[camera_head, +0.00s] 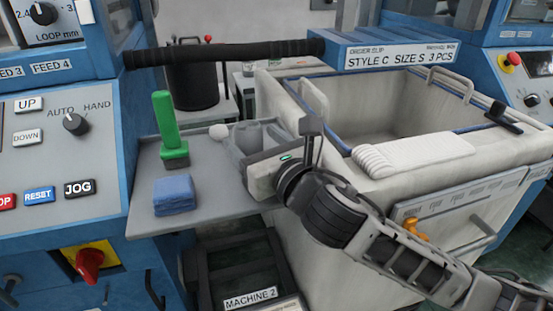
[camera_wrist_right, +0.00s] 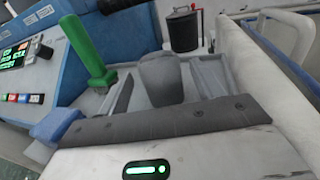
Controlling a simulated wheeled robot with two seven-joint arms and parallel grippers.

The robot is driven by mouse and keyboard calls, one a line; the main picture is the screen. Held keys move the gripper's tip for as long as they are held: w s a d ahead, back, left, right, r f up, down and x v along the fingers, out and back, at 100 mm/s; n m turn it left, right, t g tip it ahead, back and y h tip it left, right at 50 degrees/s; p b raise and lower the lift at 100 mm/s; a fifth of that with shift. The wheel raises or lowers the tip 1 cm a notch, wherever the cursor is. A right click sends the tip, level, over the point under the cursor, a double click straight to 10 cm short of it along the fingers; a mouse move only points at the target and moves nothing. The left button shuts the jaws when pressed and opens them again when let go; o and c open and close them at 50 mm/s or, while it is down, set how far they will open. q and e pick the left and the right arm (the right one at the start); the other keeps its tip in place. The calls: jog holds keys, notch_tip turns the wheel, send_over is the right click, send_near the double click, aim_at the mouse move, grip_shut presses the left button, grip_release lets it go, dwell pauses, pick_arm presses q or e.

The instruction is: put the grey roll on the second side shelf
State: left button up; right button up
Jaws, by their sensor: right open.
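The grey roll (camera_head: 247,134) stands at the right end of a grey side shelf (camera_head: 143,206); the gripper partly hides it. In the right wrist view the roll (camera_wrist_right: 161,78) is a plain grey cylinder, centred between the fingers. My right gripper (camera_head: 255,141) is open around the roll, one finger on each side; I cannot tell whether they touch it. The same gripper shows in the wrist view (camera_wrist_right: 165,88). My left gripper is out of view.
A black bar (camera_head: 225,53) crosses above.

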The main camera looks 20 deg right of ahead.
jog(key=p+v, duration=0.1)
jog(key=v, duration=0.7)
jog(key=shift+s+d+r, duration=0.1)
jog(key=shift+s, duration=0.35)
